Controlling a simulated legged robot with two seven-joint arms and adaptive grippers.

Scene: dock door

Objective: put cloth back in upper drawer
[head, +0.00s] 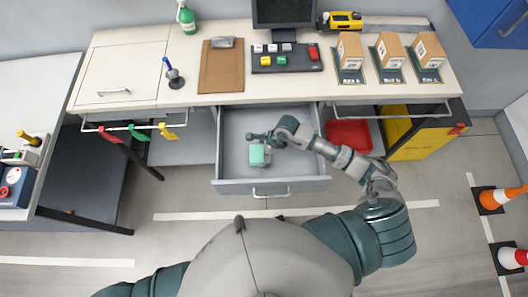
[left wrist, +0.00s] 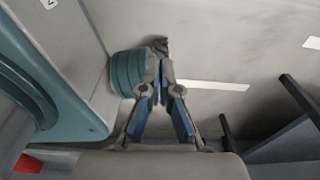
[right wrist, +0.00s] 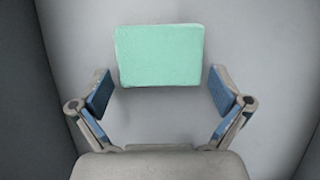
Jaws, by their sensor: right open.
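The mint-green folded cloth (head: 257,158) lies in the pulled-out upper drawer (head: 235,172), toward its middle. My right gripper (head: 259,143) is over the drawer at the cloth's far side in the head view. In the right wrist view the cloth (right wrist: 159,56) lies flat on the grey drawer floor. The open right fingers (right wrist: 160,91) stand to either side, apart from it, with nothing between them. My left gripper (left wrist: 161,85) shows only in the left wrist view, with its fingertips close together and nothing visible between them, over the floor.
The drawer handle (head: 271,192) faces me. The worktop holds a clipboard (head: 221,66), a button panel (head: 286,60) and three boxes (head: 391,51). A red bin (head: 348,135) and a yellow case (head: 421,139) are under the bench at right. Traffic cones (head: 497,198) stand far right.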

